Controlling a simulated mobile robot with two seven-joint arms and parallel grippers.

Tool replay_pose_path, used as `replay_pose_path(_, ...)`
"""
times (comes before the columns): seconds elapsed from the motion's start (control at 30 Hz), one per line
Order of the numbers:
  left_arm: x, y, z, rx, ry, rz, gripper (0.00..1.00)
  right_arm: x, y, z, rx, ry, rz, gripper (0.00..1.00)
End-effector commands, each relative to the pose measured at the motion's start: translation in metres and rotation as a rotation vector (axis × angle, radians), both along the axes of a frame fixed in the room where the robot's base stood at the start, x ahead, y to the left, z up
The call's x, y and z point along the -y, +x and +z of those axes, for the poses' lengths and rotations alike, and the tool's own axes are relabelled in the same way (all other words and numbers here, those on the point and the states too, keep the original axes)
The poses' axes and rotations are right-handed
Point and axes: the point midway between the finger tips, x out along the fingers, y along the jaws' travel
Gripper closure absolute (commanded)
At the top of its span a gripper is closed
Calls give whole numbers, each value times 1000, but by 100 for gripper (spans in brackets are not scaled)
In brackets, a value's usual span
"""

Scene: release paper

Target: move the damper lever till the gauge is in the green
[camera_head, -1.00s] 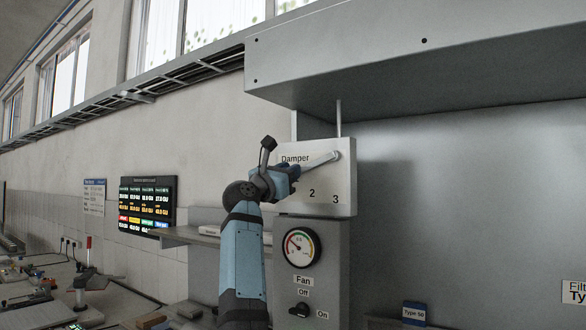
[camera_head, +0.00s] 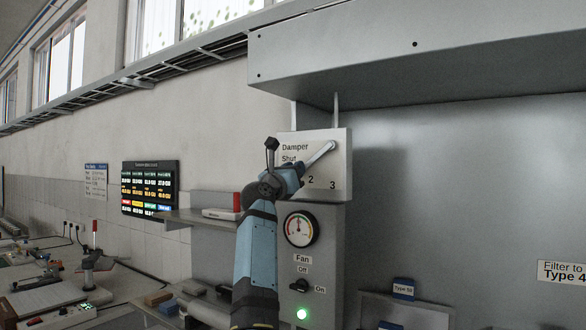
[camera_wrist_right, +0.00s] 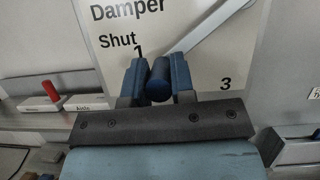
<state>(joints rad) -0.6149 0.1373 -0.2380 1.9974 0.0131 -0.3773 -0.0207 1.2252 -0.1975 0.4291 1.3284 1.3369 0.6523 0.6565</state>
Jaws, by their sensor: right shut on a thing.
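The damper panel (camera_head: 341,166) is a pale plate marked Damper, Shut, 1, 2 and 3. Its silver lever (camera_head: 319,154) slants from a pivot at upper right down to the left. My right gripper (camera_head: 296,174) is shut on the lever's dark blue knob (camera_wrist_right: 158,84), which sits just below the 1 in the wrist view. The gauge (camera_head: 300,229) is a round white dial below the panel. Its needle seems to point roughly upward; the exact band is too small to tell. My left gripper is out of view.
Below the gauge are a fan switch (camera_head: 299,286), marked Off and On, and a lit green lamp (camera_head: 301,314). A big grey hood (camera_head: 420,60) overhangs the panel. A shelf (camera_head: 207,222) with a red object (camera_head: 237,202) stands to the left.

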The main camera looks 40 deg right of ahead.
Motion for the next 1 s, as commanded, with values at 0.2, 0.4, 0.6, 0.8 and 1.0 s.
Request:
replay_pose_path(0.2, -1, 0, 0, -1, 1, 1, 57, 0, 0, 0, 0, 0, -1, 52)
replay_pose_path(0.4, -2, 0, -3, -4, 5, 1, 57, 0, 0, 1, 0, 0, -1, 52)
replay_pose_path(0.6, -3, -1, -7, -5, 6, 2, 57, -9, -3, -5, 0, 0, 1, 52)
replay_pose_path(0.8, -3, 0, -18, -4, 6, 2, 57, -43, -18, -23, 1, 1, 3, 52)
replay_pose_path(1.0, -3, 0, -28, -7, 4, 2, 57, -81, -35, -39, 1, 1, 3, 52)
